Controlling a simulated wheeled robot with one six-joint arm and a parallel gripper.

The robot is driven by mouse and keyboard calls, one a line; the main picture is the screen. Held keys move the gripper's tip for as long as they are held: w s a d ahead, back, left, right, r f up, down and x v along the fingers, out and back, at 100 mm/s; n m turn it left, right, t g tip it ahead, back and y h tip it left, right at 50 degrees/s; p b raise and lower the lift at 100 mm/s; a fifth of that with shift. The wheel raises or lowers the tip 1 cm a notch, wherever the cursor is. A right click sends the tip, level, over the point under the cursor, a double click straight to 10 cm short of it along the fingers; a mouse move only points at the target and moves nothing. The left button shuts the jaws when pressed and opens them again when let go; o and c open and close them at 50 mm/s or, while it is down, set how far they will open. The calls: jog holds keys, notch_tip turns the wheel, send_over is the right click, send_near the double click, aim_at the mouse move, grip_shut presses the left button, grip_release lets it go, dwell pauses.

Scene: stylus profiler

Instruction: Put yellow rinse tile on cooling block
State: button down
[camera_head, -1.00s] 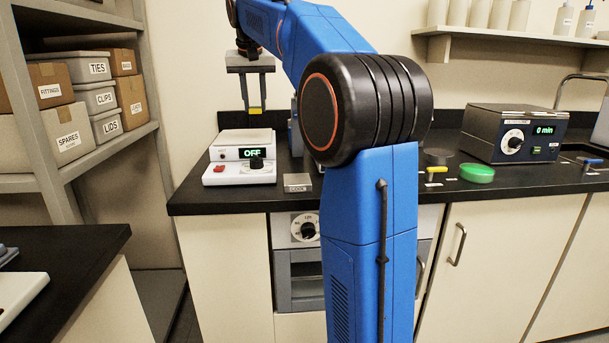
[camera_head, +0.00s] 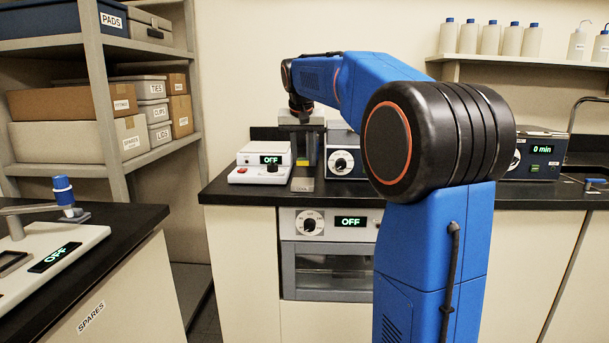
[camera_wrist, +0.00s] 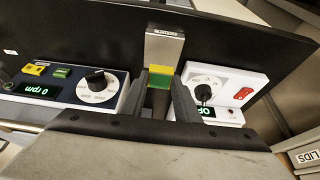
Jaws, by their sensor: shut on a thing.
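My gripper (camera_head: 305,157) is over the back counter in the head view, pointing down. In the wrist view its two dark fingers (camera_wrist: 165,96) are shut on the yellow rinse tile (camera_wrist: 160,78), which shows a yellow face and a green band below it. The cooling block (camera_wrist: 164,50) is a grey metal slab with a small label, lying on the black counter just beyond the tile in the wrist view. In the head view the cooling block (camera_head: 302,184) shows at the counter's front, under my gripper. I cannot tell whether tile and block touch.
A white device with a dial and red switch (camera_head: 262,164) stands close left of the block. A dark blue device with a dial (camera_head: 343,163) stands close right. An oven (camera_head: 328,255) is below the counter. Shelves with boxes (camera_head: 135,130) stand at left.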

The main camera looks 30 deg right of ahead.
aim_at(302, 164)
jog(key=shift+f, duration=2.7)
jog(key=shift+f, duration=0.15)
jog(key=c, duration=1.4)
grip_release()
jog(key=shift+o, duration=0.2)
jog(key=v, duration=1.2)
jog(key=shift+s+a, duration=0.1)
jog(key=shift+s, duration=0.05)
